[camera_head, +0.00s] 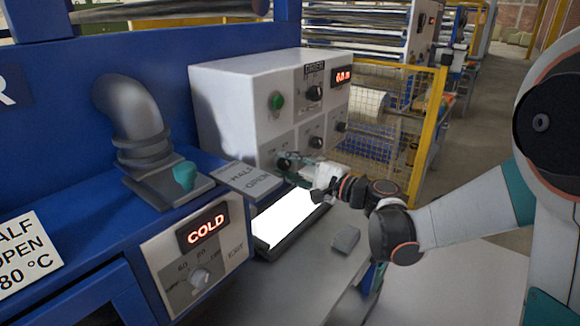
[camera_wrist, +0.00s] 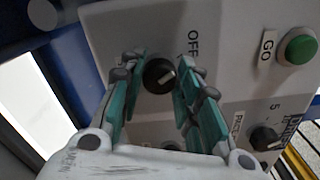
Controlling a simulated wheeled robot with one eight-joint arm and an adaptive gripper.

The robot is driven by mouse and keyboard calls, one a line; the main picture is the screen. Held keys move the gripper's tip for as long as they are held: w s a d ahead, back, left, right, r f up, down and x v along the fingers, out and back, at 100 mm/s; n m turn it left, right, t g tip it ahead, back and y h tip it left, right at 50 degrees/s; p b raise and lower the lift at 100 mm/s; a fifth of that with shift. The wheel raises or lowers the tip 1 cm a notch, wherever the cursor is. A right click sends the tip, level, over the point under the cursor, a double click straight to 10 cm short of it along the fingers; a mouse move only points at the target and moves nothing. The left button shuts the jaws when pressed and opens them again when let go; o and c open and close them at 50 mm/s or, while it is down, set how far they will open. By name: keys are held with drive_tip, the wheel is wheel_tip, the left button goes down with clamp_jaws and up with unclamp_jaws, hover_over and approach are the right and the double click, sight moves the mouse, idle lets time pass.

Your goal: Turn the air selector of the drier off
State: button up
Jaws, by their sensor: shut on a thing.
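The drier's control box (camera_head: 240,95) is a white cabinet with a "DRIER" label, several black knobs and a green button. My gripper (camera_head: 286,161) reaches its lower left front panel. In the wrist view my gripper (camera_wrist: 160,72) has its teal fingers on both sides of a black round knob (camera_wrist: 157,80) and is shut on it. The knob has a pale pointer line slanting up to the right. The word "OFF" (camera_wrist: 193,42) is printed just above and right of it. The panel's other markings around this knob are mostly hidden by the fingers. In the head view my gripper hides this knob.
The green "GO" button (camera_wrist: 298,48) and another black knob (camera_wrist: 264,138) are to the right. A blue unit with a "COLD" display (camera_head: 205,229) and teal-handled grey duct (camera_head: 135,115) stands left. A bright lit opening (camera_head: 287,215) lies below; a yellow mesh guard (camera_head: 425,140) stands right.

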drive_tip(key=o, duration=1.1)
drive_tip(key=shift+c, duration=0.2)
drive_tip(key=v, duration=1.2)
